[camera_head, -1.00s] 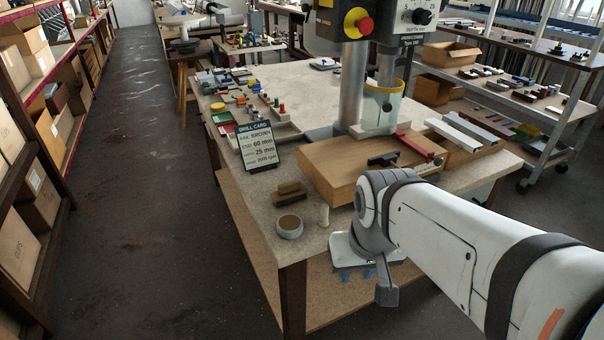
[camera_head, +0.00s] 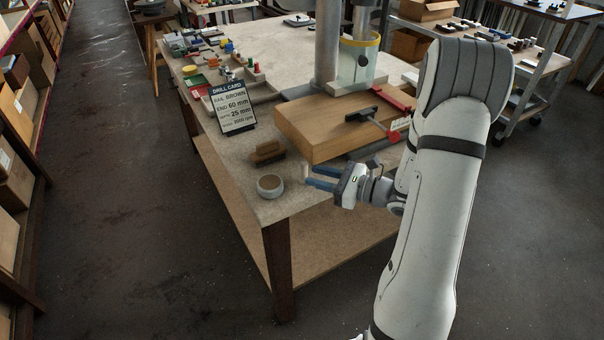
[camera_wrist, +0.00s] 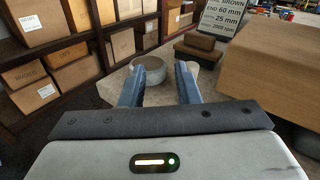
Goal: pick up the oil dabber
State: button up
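My gripper (camera_head: 308,177) is open, with two blue fingers pointing left, low over the bench beside the peg. In the wrist view my gripper (camera_wrist: 160,75) holds nothing.
A brown brush-like block (camera_head: 268,153) lies behind the pot. A drill card (camera_head: 233,108) stands further back. A large wooden block (camera_head: 330,126) with a clamp lies beyond my gripper. The bench's front edge is close. Shelves with boxes (camera_head: 14,130) line the left aisle.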

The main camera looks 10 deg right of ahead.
aim_at(307, 169)
jog(key=w+f+m+t, duration=0.1)
jog(key=w, duration=0.1)
jog(key=w+a+f+m+p, duration=0.1)
jog(key=w, duration=0.1)
jog(key=w+a+t+h, duration=0.1)
jog(key=w, duration=0.2)
jog(key=shift+a+f+m+t+p, duration=0.2)
jog(key=shift+f+m+t+p, duration=0.1)
jog(key=shift+f+m+p, duration=0.1)
grip_shut()
